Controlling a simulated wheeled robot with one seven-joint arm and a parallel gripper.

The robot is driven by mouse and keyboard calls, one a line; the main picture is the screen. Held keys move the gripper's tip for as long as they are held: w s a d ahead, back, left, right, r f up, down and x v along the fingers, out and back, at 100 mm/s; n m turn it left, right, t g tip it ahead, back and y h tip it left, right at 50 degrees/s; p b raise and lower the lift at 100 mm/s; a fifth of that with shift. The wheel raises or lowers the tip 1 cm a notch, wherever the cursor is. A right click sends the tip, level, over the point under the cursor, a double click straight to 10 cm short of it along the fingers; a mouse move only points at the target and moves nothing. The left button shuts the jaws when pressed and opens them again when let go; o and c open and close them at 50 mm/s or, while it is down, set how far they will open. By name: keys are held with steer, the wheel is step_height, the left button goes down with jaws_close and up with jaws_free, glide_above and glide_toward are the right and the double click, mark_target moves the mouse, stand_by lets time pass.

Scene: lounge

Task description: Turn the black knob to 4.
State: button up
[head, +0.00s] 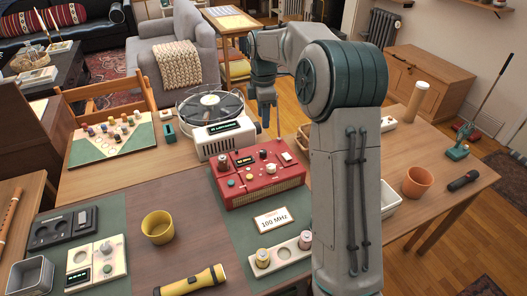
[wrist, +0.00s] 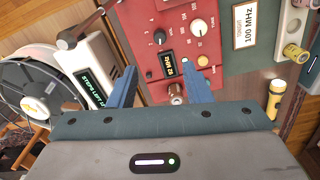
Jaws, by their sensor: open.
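The red panel box (head: 260,180) stands on the table in the head view, and its top face shows in the wrist view (wrist: 182,45). A small dark knob (wrist: 159,38) with small marks around it sits on that face; I take it as the black knob. Its pointer setting is too small to read. My gripper (wrist: 160,75) is open and empty, its two blue fingers apart on either side of a small dark display (wrist: 167,65). The dark knob lies beyond the fingertips, apart from them. In the head view my arm's end hangs behind the red box.
The panel also has a white dial (wrist: 198,26) and a brown, silver-topped knob (wrist: 176,90) close between the fingers. A white fan device (head: 211,125) stands behind the box. A "100 MHz" card (head: 273,220) lies in front. A yellow cup (head: 158,227) stands front left.

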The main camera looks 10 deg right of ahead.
mark_target(263, 151)
step_height(263, 151, down, 14)
steer(key=shift+r, duration=0.1)
stand_by(0.4)
jaws_close()
